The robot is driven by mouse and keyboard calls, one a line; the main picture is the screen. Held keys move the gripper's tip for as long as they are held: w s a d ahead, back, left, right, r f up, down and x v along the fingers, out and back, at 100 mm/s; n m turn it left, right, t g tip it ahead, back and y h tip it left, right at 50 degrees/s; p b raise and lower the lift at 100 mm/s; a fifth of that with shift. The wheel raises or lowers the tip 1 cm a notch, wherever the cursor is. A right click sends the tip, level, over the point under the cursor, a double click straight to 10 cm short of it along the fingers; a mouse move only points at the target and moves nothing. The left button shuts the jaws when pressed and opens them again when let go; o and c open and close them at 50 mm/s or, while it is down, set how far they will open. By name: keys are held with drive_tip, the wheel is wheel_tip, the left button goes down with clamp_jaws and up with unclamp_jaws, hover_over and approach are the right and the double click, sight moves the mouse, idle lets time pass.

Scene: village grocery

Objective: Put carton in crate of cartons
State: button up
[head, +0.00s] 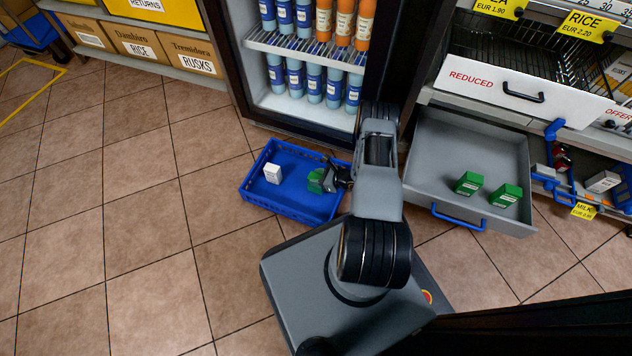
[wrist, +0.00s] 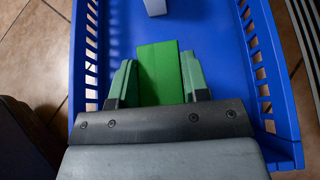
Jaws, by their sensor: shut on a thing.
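My gripper (head: 333,179) is shut on a green carton (head: 315,181). In the wrist view the green carton (wrist: 160,68) sits between the two fingers. The gripper and carton are within the outline of the blue crate (head: 260,207), near its right end. I cannot tell whether the carton touches the crate floor. A white carton (head: 272,174) stands in the left part of the crate. Its edge also shows at the top of the wrist view (wrist: 155,7). Two more green cartons, one on the left (head: 468,183) and one on the right (head: 505,195), stand in the open grey drawer (head: 440,145).
The crate sits on the tiled floor before a fridge (head: 300,105) of bottles. The open drawer with a blue handle (head: 458,217) juts out right of my arm. Shelves with boxes (head: 140,45) stand at the back left. The floor at left is clear.

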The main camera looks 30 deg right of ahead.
wheel_tip(320, 180, down, 3)
drive_tip(key=shift+f+b, duration=0.2)
drive_tip(key=shift+b, duration=0.75)
drive_tip(key=shift+r, duration=0.15)
drive_tip(key=o, duration=1.2)
drive_tip(key=shift+c, duration=0.2)
